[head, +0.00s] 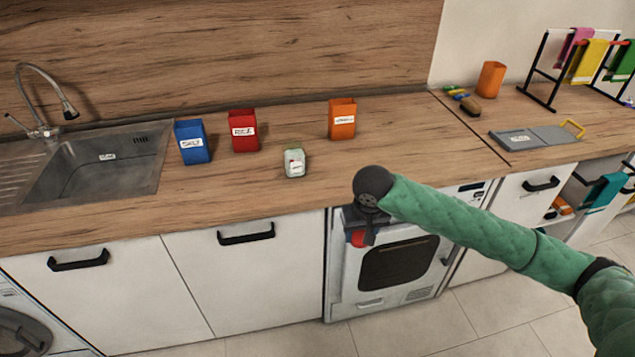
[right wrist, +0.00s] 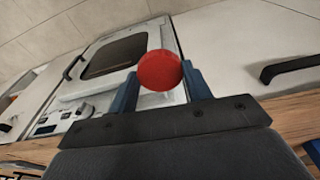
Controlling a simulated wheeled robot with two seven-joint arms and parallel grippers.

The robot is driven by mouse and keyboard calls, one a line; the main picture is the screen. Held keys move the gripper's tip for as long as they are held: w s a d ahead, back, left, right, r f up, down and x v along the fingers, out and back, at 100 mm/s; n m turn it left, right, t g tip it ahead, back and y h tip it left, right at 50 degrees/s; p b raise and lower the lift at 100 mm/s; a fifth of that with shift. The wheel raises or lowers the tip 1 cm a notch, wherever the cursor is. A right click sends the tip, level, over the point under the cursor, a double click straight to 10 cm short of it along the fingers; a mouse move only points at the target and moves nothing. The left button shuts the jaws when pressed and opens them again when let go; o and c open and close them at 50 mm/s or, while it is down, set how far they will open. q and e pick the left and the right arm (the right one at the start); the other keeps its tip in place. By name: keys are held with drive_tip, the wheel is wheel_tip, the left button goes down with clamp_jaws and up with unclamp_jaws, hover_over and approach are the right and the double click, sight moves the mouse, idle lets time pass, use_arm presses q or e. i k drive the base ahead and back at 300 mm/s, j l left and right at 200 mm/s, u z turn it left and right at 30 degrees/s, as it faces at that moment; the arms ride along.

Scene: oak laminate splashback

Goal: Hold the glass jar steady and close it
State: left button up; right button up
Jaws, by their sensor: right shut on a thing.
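The glass jar (head: 295,162) stands upright on the wooden counter, pale and greenish with a white label. It looks open at the top. My right gripper (head: 362,240) is in front of the counter, to the right of the jar and apart from it. It is shut on a round red lid (head: 358,239), which also shows between its fingers in the right wrist view (right wrist: 160,71). My left gripper is not in view.
Blue (head: 193,142), red (head: 244,130) and orange (head: 342,119) containers stand behind the jar. A sink (head: 100,165) is at the left. An oven (head: 395,262) is below my right gripper.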

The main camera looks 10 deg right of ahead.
sight(294, 152)
drive_tip(key=l+u, duration=0.25)
drive_tip(key=l, duration=0.45)
drive_tip(key=l+u, duration=0.25)
drive_tip(key=l, duration=0.4)
drive_tip(key=k+l+u, duration=0.2)
drive_tip(key=l, duration=0.45)
